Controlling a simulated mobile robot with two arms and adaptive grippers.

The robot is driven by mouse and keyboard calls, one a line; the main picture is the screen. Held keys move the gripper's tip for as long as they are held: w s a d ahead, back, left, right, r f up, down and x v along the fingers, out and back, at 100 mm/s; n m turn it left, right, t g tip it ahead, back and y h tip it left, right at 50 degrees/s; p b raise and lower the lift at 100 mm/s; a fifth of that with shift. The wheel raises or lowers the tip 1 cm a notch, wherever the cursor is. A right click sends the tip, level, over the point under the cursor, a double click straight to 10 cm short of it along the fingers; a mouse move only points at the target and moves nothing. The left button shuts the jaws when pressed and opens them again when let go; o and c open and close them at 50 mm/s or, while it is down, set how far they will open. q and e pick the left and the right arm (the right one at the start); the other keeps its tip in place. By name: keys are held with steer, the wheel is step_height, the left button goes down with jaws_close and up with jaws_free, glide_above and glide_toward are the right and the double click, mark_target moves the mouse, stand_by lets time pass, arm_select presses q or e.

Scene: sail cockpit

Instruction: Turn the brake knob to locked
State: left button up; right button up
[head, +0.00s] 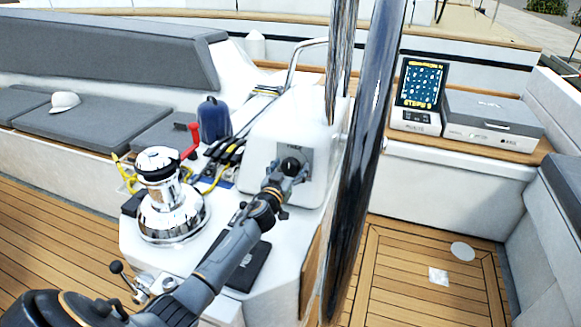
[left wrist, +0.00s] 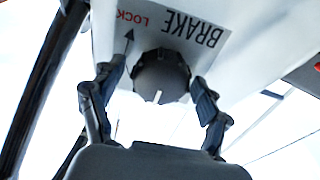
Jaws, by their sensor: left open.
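The brake knob (left wrist: 161,76) is a round dark knob with a white pointer mark, set on a grey plate (left wrist: 190,28) printed BRAKE and LOCK with an arrow. In the left wrist view the pointer is toward the bottom of the picture, away from the LOCK text. In the head view the knob (head: 292,165) shows dark on the white pedestal's face. My left gripper (left wrist: 157,92) is open, with one finger on each side of the knob; a gap shows on both sides. In the head view the gripper (head: 287,172) partly covers knob and plate. My right gripper is not in view.
A thick dark pole (head: 362,150) rises right of the pedestal. A black flat item (head: 250,268) lies below my arm.

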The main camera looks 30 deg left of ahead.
arm_select(q)
steer(key=shift+w, duration=0.15)
steer(key=c, duration=1.2)
steer(key=shift+o, duration=0.2)
